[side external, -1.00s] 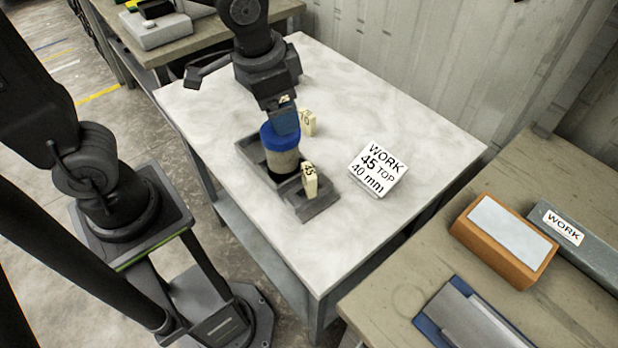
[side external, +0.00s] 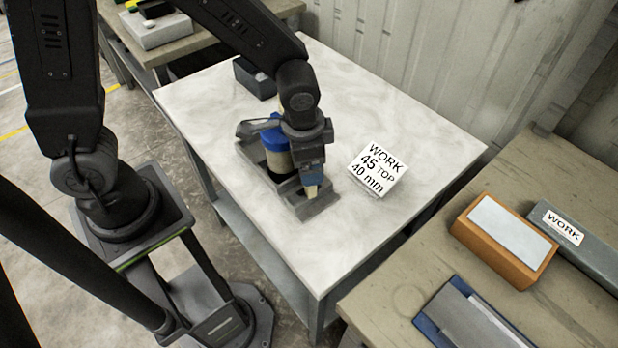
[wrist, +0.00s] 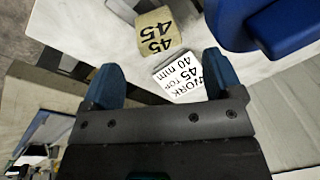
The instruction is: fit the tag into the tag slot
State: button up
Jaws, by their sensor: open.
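A cream tag (wrist: 158,32) marked 45 shows in the wrist view, just beyond my fingertips and roughly between them. In the side view the tag (side external: 311,191) is at the front block of the grey holder (side external: 318,208), partly hidden by my fingers. My gripper (side external: 312,178) is open above the tag, its blue fingers (wrist: 160,62) spread with nothing between them. A pale core with a blue cap (side external: 273,140) stands upright in the holder beside my gripper. The tag slot cannot be made out, and I cannot tell whether the tag sits in it.
A white card (side external: 378,170) reading WORK 45 TOP 40 mm lies right of the holder. A dark grey box (side external: 255,80) stands at the back left. The right and front of the pale table (side external: 300,262) are clear. A side bench holds an orange block (side external: 503,240).

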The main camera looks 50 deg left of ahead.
jog(key=f, duration=0.5)
jog(key=shift+w+a, duration=0.2)
jog(key=shift+w, duration=0.1)
jog(key=shift+r, duration=0.1)
jog(key=shift+c, duration=0.4)
jog(key=c, duration=0.9)
notch_tip(320, 180, up, 9)
jog(key=shift+f, duration=0.15)
jog(key=shift+c, duration=1.4)
jog(key=shift+r+m, duration=0.3)
jog(key=shift+r, duration=0.2)
jog(key=m, duration=0.3)
jog(key=f+m+h, duration=0.1)
jog(key=m, duration=0.2)
jog(key=shift+f+g, duration=0.2)
jog(key=shift+g, duration=0.1)
jog(key=m, duration=0.4)
jog(key=f+m+g+h, duration=0.1)
jog(key=m, duration=0.1)
jog(key=shift+w, duration=0.1)
